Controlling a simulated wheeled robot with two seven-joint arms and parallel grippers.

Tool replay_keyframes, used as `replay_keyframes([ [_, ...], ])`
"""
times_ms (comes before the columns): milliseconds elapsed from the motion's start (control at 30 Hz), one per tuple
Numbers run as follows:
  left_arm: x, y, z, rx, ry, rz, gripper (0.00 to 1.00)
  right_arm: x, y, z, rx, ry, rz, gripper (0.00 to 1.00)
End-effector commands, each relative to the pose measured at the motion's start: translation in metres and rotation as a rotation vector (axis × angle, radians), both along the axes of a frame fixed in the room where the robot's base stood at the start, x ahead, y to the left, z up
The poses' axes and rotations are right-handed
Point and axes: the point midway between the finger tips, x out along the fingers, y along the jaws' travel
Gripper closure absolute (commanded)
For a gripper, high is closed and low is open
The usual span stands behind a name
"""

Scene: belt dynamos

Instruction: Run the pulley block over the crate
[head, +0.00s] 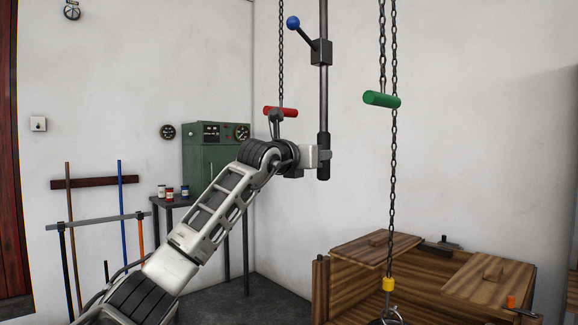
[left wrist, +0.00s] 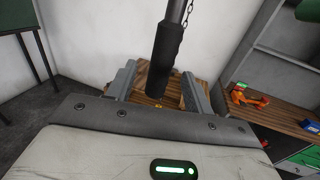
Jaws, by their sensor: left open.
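The wooden crate (head: 345,285) stands at the lower right in the head view; wooden boards also show beyond my fingers in the left wrist view. Chains (head: 393,150) hang from above the picture, one down to a yellow fitting (head: 388,284) in front of the crate. I cannot make out the pulley block itself; the chains' tops are out of view. My left gripper (head: 322,157) is open at the black grip (head: 323,143) of a hanging pole. The grip stands between its two fingers (left wrist: 160,82) in the left wrist view. My right gripper is not in view.
A red handle (head: 281,111) and a green handle (head: 381,99) hang on chains. A blue-knobbed lever (head: 293,23) sits on the pole. A green cabinet (head: 205,165) and a small table with jars stand at the back left. Loose lids (head: 376,248) lie on the crate.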

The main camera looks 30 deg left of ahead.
Motion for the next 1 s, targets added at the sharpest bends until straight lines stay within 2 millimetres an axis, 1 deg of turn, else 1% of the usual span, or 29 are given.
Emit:
replay_keyframes([
  [33,-0.012,0.000,-0.005,0.004,-0.003,0.001,0.48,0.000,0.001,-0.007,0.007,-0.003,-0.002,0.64],
  [300,-0.074,0.000,-0.004,0.002,-0.001,0.001,0.48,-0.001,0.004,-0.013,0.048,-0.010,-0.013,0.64],
  [400,-0.090,0.000,-0.003,0.002,-0.001,0.001,0.48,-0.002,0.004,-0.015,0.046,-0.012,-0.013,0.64],
  [500,-0.102,0.000,-0.001,0.000,-0.001,0.000,0.48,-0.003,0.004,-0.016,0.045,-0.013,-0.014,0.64],
  [700,-0.111,-0.001,0.000,0.000,0.000,0.000,0.48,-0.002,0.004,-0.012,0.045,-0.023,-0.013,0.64],
  [933,-0.111,-0.001,0.000,0.000,0.001,0.000,0.48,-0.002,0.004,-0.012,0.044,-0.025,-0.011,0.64],
  [1000,-0.109,-0.005,-0.004,-0.003,0.006,-0.013,0.48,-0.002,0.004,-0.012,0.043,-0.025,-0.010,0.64],
])
